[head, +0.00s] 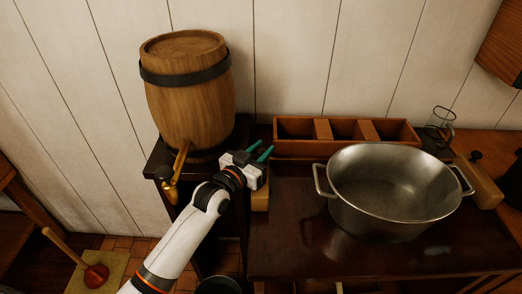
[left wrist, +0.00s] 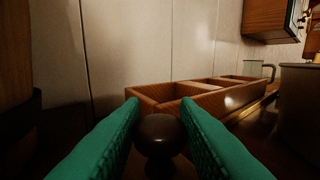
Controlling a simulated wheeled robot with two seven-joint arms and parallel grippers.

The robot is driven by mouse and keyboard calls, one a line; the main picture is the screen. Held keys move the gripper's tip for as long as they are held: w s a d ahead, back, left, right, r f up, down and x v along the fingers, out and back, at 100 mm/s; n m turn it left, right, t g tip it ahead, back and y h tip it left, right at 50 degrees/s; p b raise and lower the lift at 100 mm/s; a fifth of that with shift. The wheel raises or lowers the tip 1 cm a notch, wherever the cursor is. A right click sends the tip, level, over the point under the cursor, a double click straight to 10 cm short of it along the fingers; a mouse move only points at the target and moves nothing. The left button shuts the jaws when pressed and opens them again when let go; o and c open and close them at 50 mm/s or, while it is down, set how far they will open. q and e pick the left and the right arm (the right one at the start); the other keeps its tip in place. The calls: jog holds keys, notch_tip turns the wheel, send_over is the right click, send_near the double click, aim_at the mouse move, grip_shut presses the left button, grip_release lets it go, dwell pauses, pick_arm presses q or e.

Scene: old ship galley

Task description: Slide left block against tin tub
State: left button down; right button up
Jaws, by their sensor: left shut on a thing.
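The tin tub (head: 385,215) is a wide grey metal pan with two side handles, standing on the dark table. The left block (head: 260,202) is pale wood and sits at the table's left end, partly hidden under my left gripper (head: 260,151). A clear gap lies between the block and the tub's left handle. In the left wrist view the block's dark round knob (left wrist: 160,134) is between the green fingers, and my left gripper is shut on it. The tub's side shows at the right edge there (left wrist: 301,100). My right gripper is not in view.
A wooden barrel (head: 188,110) with a tap stands to the left. A three-part wooden box (head: 345,149) lies along the wall behind the tub. Another block (head: 481,186) with a dark knob is right of the tub. Bare table (head: 290,235) lies between left block and tub.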

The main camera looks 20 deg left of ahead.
pick_arm(q)
jog(key=shift+w+d, duration=0.1)
jog(key=shift+d, duration=0.3)
jog(key=d, duration=0.3)
jog(key=w+d+p, duration=0.1)
jog(key=d, duration=0.1)
jog(key=w+d, duration=0.1)
jog(key=d, duration=0.2)
jog(key=shift+w+d+p, duration=0.25)
jog(key=shift+d+p, duration=0.05)
jog(key=shift+d, duration=0.05)
jog(key=c, duration=1.1)
grip_release()
jog(key=b+v, duration=0.1)
jog(key=v, duration=1.1)
